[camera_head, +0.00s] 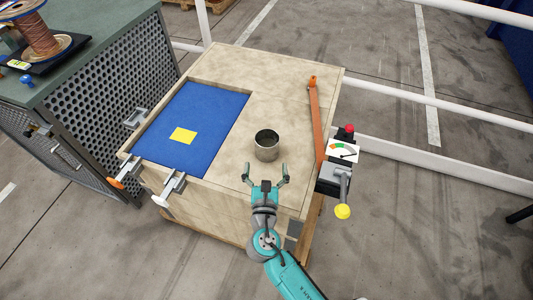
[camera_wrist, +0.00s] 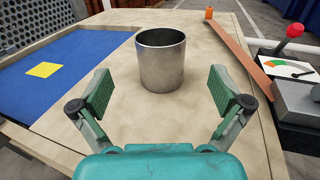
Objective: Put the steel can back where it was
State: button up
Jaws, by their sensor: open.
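The steel can (camera_head: 267,151) is an open-topped grey metal cylinder. It stands upright on the bare wooden top of the workbench (camera_head: 222,152), right of the blue recessed area. In the wrist view the can (camera_wrist: 160,66) is centred just beyond my fingertips. My gripper (camera_head: 265,178) is open and empty, with its fingers spread wide. It also shows in the wrist view (camera_wrist: 160,100), with one finger pad on each side and in front of the can, not touching it.
The blue recess (camera_head: 205,115) holds a yellow square (camera_head: 183,136) and has clamps along its edge. An orange bar (camera_head: 316,122) lies right of the can. A control box with a gauge (camera_head: 342,151), red button and yellow-knobbed lever sits at the right edge. A spool (camera_head: 40,36) stands upper left.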

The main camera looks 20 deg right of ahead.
aim_at(267, 130)
jog(key=shift+s+a, duration=0.2)
jog(key=shift+s, duration=0.3)
jog(key=shift+w+f, duration=0.15)
jog(key=shift+w, duration=0.4)
jog(key=x, duration=1)
jog(key=shift+w+d+f, duration=0.1)
jog(key=shift+w+d, duration=0.15)
jog(key=shift+d, duration=0.05)
jog(key=c, duration=1.2)
jog(key=shift+c, duration=0.4)
